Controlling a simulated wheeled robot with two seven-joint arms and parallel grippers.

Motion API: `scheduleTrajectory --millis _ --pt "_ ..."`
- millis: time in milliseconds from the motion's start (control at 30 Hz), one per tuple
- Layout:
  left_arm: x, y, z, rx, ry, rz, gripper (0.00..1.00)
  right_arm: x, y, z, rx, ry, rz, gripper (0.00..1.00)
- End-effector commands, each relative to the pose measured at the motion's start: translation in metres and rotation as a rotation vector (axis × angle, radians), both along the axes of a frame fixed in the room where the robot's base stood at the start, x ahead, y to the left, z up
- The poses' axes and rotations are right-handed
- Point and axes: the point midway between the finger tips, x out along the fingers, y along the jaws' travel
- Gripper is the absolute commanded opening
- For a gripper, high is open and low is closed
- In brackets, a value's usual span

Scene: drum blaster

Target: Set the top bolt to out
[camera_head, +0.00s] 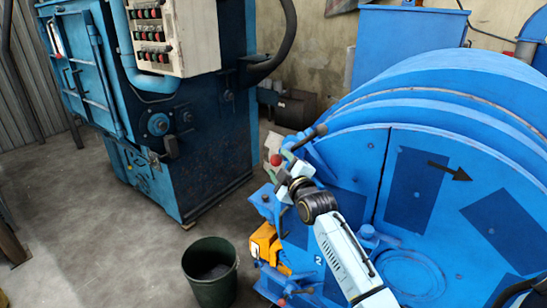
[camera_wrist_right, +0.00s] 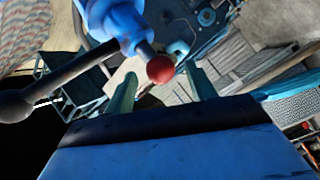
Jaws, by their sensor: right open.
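The top bolt has a red ball knob (camera_head: 276,160) and a dark lever handle (camera_head: 310,136) at the upper left edge of the blue drum door (camera_head: 420,190). My right gripper (camera_head: 284,174) is open at the bolt, close to the red knob. In the right wrist view, the red knob (camera_wrist_right: 160,69) appears between the two greenish fingers, in front of the blue bolt body (camera_wrist_right: 120,20). The dark handle (camera_wrist_right: 55,80) reaches to the left there. I cannot tell whether a finger touches the knob. My left gripper is not in view.
A lower bolt (camera_head: 282,300) sits near the door's bottom edge, below an orange part (camera_head: 264,243). A dark green bucket (camera_head: 211,272) stands on the floor to the left. A blue machine with a control panel (camera_head: 150,35) stands behind. The floor between is mostly clear.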

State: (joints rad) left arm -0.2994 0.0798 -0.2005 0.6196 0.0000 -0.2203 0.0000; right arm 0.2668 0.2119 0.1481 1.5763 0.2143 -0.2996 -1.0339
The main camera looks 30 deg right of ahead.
Motion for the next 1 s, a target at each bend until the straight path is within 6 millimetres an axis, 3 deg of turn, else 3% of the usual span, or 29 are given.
scheduleTrajectory --millis 100,300,767,1000 --pt "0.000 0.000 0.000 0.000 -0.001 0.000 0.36 0.020 -0.003 0.001 0.001 0.000 0.000 0.56" --pt "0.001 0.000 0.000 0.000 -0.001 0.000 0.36 0.040 -0.006 0.000 0.000 0.000 0.000 0.56" --pt "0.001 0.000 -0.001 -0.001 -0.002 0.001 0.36 0.049 -0.007 -0.001 -0.001 0.001 0.001 0.56" --pt "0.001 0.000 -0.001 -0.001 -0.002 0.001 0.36 0.049 -0.007 -0.001 0.000 0.001 0.001 0.27"
